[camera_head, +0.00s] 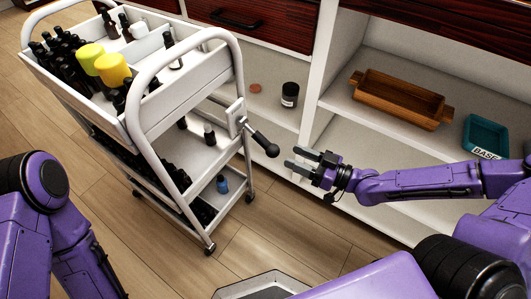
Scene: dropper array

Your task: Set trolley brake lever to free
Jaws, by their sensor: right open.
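The white trolley (143,108) stands at the left, its top tray full of bottles. On its right-hand frame is a small white plate (236,117) carrying the brake lever (259,139), a dark rod with a black knob, slanting down to the right. My right gripper (297,162) is just right of and slightly below the knob. Its two fingers are apart, point left at the lever, and hold nothing. It appears not to touch the knob. My left arm (40,225) shows at the lower left; its gripper is out of view.
A cabinet with an open shelf stands behind, holding a wooden tray (398,101), a teal bin (486,136) and a dark jar (290,94). The shelf edge runs close behind my right gripper. The wooden floor (290,235) in front is clear.

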